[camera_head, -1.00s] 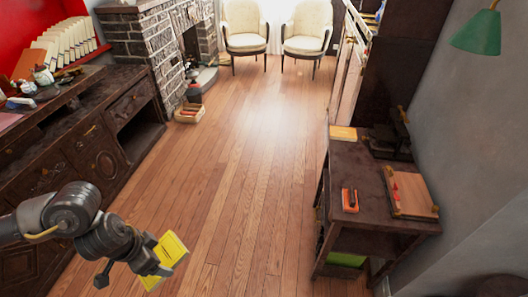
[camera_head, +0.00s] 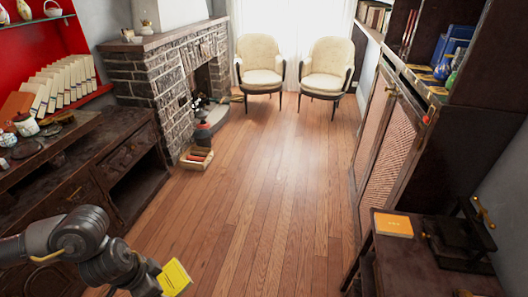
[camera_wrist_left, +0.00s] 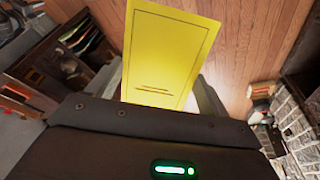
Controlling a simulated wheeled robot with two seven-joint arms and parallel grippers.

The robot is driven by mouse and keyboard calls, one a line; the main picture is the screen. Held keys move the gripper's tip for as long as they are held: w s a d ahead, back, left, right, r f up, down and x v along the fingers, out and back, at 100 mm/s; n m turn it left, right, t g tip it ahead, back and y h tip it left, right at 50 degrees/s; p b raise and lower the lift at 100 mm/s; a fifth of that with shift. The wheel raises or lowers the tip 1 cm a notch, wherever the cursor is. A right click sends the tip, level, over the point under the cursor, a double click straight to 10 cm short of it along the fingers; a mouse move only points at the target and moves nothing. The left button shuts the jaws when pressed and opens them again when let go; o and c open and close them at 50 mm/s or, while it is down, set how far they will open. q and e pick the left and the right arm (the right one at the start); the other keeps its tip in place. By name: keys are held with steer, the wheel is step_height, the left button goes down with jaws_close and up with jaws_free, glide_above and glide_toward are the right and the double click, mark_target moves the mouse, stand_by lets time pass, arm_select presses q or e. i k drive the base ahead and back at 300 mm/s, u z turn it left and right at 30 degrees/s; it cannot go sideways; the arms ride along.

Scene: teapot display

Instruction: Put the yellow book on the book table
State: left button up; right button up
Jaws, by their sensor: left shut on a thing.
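The yellow book (camera_head: 175,278) is held by my left gripper (camera_head: 156,284) at the bottom of the head view, above the wooden floor. It also shows in the left wrist view (camera_wrist_left: 168,50), upright between the fingers, with its lower end in the grip. A dark wooden table (camera_head: 400,268) stands at the lower right of the head view, apart from the held book. An orange-yellow book (camera_head: 393,225) lies on its far left corner. My right gripper is not in view.
A dark cabinet (camera_head: 120,165) runs along the left, and a brick fireplace (camera_head: 150,75) stands beyond it. A low box (camera_head: 196,158) sits on the floor. Two cream chairs (camera_head: 260,62) stand at the back. The middle floor is clear. A tall cabinet (camera_head: 385,150) stands right.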

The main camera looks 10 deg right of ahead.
mark_target(410, 274)
steer(key=i, duration=0.85)
steer(key=z, duration=3.7)
